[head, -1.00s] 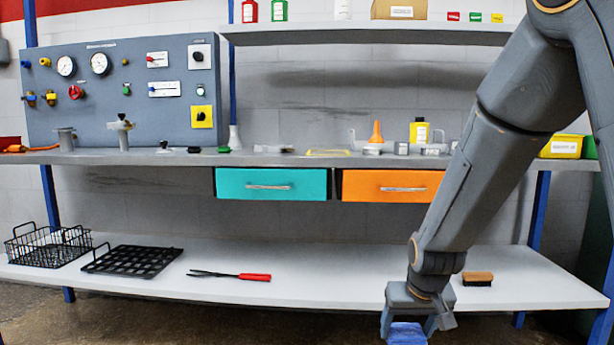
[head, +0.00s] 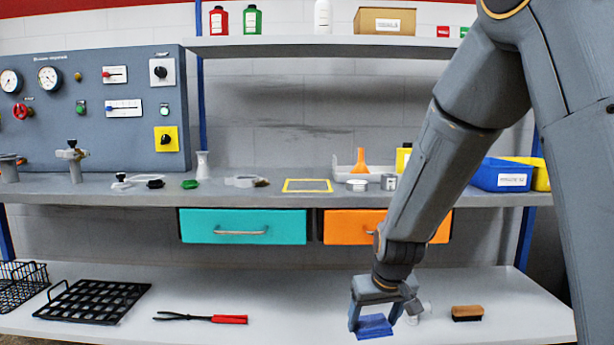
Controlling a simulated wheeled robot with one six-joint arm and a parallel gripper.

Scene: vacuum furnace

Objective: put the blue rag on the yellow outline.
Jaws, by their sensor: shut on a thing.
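The blue rag (head: 375,327) is in my gripper (head: 378,318), which is shut on it. My gripper points down at the lower right, in front of the white lower shelf or over its front part; I cannot tell which. The yellow outline (head: 307,185) is a flat rectangle on the grey worktop, up and to the left of my gripper. The inside of the outline is bare.
On the worktop, a green cap (head: 190,184) and a white tray with an orange funnel (head: 360,160) flank the outline. Teal (head: 243,227) and orange (head: 345,226) drawers sit below. A brush (head: 467,313) and red-handled tongs (head: 230,319) lie on the lower shelf.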

